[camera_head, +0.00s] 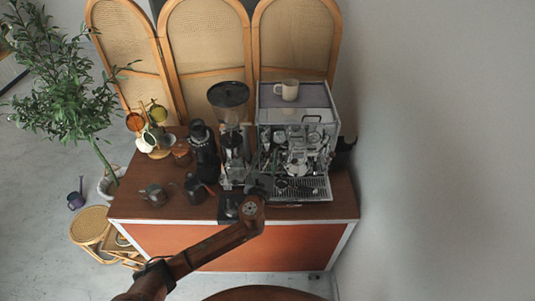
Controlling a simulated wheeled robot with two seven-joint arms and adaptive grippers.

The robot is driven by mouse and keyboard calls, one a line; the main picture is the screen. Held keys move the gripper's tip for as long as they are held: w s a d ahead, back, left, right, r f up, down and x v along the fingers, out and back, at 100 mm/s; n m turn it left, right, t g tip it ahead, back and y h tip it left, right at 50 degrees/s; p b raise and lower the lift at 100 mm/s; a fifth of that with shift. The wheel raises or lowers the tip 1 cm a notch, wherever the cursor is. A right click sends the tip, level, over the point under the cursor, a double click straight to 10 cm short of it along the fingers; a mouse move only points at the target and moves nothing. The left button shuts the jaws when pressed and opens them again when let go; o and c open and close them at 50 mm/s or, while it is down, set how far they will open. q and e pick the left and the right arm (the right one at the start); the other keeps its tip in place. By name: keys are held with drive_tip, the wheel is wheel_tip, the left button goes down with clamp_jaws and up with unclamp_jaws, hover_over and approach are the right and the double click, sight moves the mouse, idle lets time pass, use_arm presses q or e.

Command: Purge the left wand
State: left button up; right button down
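The espresso machine (294,116) stands at the right of the cart top, with a chrome front and a drip tray (302,188) at its base. My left arm comes in from the bottom left, and my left gripper (259,184) is at the machine's lower left front corner. It is small and dark there, so I cannot tell whether it is open or shut, or whether it touches anything. The left wand is too small and too close to the dark gripper to make out clearly. My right gripper is not in view.
A coffee grinder (231,100) stands just left of the machine, with a black grinder-like device (204,150) beside it. Dark pitchers (195,188) and a cup rack (158,140) are further left. A mug (288,90) sits on the machine.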

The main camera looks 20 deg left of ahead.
use_arm(q)
drive_tip(key=shift+w, duration=0.3)
drive_tip(key=shift+c, duration=0.7)
clamp_jaws()
